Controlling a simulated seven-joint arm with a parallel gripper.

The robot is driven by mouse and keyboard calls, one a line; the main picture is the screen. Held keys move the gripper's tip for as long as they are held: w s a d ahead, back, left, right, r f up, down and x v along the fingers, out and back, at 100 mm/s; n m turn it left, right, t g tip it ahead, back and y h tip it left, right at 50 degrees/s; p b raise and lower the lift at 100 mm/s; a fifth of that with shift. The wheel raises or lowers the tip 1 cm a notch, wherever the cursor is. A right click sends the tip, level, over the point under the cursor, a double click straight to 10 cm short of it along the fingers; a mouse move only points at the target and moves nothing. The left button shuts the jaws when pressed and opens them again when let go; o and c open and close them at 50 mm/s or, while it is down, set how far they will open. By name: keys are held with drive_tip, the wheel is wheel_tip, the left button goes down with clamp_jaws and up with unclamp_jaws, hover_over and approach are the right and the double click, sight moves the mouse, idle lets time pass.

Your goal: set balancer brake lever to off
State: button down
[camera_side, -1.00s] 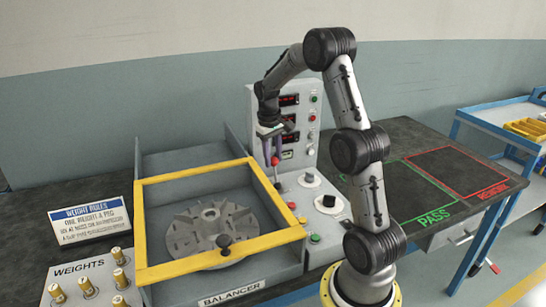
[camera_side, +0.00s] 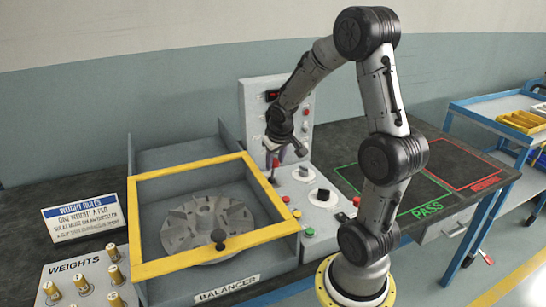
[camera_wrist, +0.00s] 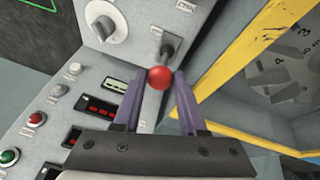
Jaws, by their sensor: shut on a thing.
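The balancer brake lever has a red ball knob (camera_wrist: 160,77) on a grey stem (camera_wrist: 169,50) that rises from the balancer's control panel. In the wrist view my gripper (camera_wrist: 157,84) has its two purple fingers on either side of the red knob, shut on the lever. In the side view my gripper (camera_side: 274,160) is low over the panel beside the yellow frame, and the red knob (camera_side: 276,163) shows near its fingers. A small label lies by the lever's base, but its text is too small to read.
A grey dial (camera_wrist: 102,22) sits beside the lever. The upright panel (camera_side: 255,100) with displays and buttons stands behind my gripper. The yellow-framed guard (camera_side: 150,268) covers the rotor (camera_side: 185,230) to the left. Weights (camera_side: 115,275) stand at the front left. The PASS area (camera_side: 410,190) is empty.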

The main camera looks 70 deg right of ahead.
drive_tip(key=shift+s+a+f, duration=0.65)
drive_tip(key=shift+a+f, duration=0.05)
drive_tip(key=c, duration=0.8)
unclamp_jaws()
drive_tip(key=shift+c, duration=0.2)
drive_tip(key=o, duration=0.4)
drive_tip(key=shift+c, duration=0.2)
drive_tip(key=shift+w+d+r, duration=0.1)
drive_tip(key=shift+r, duration=0.05)
drive_tip(key=shift+r, duration=0.6)
drive_tip(key=v, duration=1.2)
drive_tip(key=shift+a+r, duration=0.25)
drive_tip(key=shift+a, duration=0.1)
